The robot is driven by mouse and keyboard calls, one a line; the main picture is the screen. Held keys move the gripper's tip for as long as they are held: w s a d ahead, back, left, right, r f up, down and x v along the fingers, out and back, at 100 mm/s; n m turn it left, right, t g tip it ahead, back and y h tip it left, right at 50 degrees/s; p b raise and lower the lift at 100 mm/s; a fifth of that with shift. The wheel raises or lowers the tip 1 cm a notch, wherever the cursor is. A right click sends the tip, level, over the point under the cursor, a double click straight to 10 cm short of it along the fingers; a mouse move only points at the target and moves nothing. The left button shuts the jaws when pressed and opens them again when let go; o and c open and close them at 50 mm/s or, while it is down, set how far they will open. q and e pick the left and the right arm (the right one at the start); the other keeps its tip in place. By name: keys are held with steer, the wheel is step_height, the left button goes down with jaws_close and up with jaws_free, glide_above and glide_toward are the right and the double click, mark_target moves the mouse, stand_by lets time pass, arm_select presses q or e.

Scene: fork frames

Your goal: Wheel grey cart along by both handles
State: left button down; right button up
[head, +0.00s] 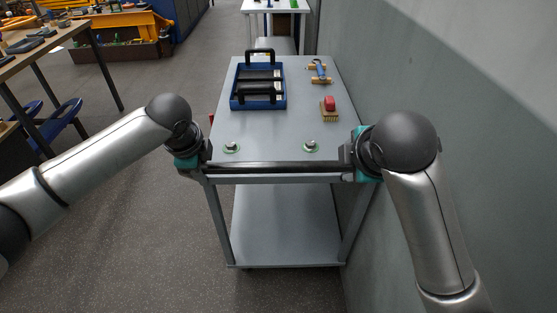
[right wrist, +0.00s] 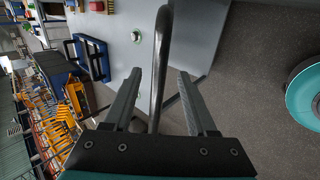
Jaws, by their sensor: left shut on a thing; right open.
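The grey cart (head: 275,136) stands straight ahead, with a bare lower shelf (head: 285,225). A dark handle bar (head: 275,168) runs across its near edge; I cannot make out two separate handles. My left gripper (head: 203,164) is shut on the bar's left end; its fingers are mostly hidden by the wrist. My right gripper (head: 353,163) is at the bar's right end. In the right wrist view its two fingers (right wrist: 159,88) are open, with the bar (right wrist: 160,60) running between them and gaps on both sides.
A blue tray (head: 234,92), a blue tool with wooden parts (head: 320,70), a red-topped brush (head: 330,108) and two green-ringed discs lie on the cart. A grey wall (head: 460,80) runs close along the right. A workbench (head: 42,48) and blue stool (head: 66,112) stand left. A white table (head: 276,5) is ahead.

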mark_target(336, 166)
steer(key=x, duration=1)
steer(key=shift+w+f, duration=0.25)
steer(key=shift+c, duration=0.4)
jaws_close()
steer(key=shift+w+r, duration=0.1)
stand_by(1.0)
